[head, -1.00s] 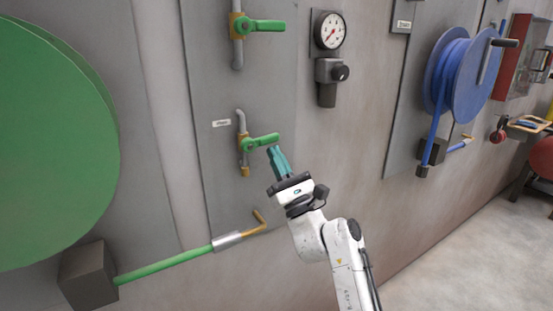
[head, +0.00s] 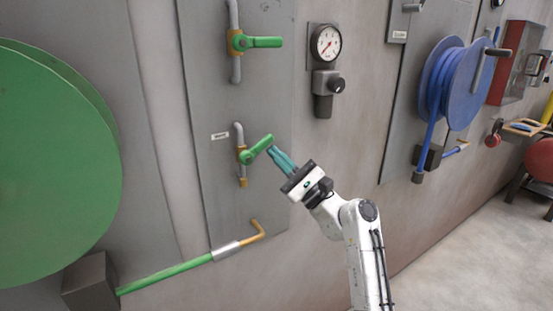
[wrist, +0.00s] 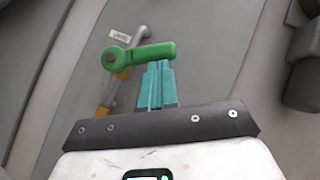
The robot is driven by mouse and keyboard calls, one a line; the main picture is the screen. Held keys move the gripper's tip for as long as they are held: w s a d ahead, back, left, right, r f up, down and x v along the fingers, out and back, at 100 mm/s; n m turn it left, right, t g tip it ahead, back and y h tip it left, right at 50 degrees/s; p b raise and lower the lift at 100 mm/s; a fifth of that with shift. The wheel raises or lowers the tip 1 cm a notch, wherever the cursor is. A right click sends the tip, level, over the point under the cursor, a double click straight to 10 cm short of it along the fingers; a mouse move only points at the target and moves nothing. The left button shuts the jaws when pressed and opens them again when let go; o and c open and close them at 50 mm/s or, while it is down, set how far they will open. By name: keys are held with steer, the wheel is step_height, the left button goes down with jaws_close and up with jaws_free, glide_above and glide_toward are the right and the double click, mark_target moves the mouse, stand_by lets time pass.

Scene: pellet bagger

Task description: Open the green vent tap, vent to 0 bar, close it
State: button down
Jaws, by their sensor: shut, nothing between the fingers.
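The lower green tap (head: 256,150) sits on a brass valve and a grey pipe on the wall panel. Its handle points right and tilts upward. A small label (head: 220,136) beside it is hard to read. My gripper (head: 272,151) is shut and empty, its teal fingers at the handle's outer end. In the wrist view, the fingertips (wrist: 158,66) sit just under the tap handle (wrist: 145,55), close to or touching it; contact is not certain. The pressure gauge (head: 327,43) has a red needle pointing to the lower left; its numbers are too small to read.
A second green tap (head: 257,42) is higher on the panel, its handle level. A regulator with a black knob (head: 337,86) hangs below the gauge. A green hose (head: 165,273) and large green reel (head: 50,170) are at left, a blue hose reel (head: 470,85) at right.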

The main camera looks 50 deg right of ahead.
mark_target(270, 135)
step_height(270, 135, up, 2)
steer(key=n+g+y, duration=0.1)
steer(key=n, duration=0.1)
steer(key=n+g+y+p, duration=0.1)
steer(key=n+y, duration=0.1)
steer(key=shift+r+n, duration=0.1)
steer(key=shift+n, duration=0.2)
steer(key=r+n+g+p, duration=0.1)
steer(key=n, duration=0.1)
steer(key=r+n+g+y+p, duration=0.1)
steer(key=n+g, duration=0.1)
steer(key=shift+w+a+r+p, duration=0.1)
steer(key=shift+w+a+p, duration=0.05)
steer(key=shift+a+p, duration=0.2)
steer(key=n+g+p, duration=0.1)
steer(key=a+r+n+g+p, duration=0.1)
steer(key=n, duration=0.1)
steer(key=shift+w+a+r+g+p, duration=0.1)
steer(key=shift+w+r+g+p, duration=0.1)
steer(key=shift+g+p, duration=0.15)
steer(key=shift+w+a+r+n+g+h+p, duration=0.1)
steer(key=shift+a+r+n+g+h+p, duration=0.15)
steer(key=shift+a+n+g+p, duration=0.4)
steer(key=shift+d, duration=0.15)
steer(key=shift+d+p, duration=0.15)
steer(key=shift+p, duration=0.15)
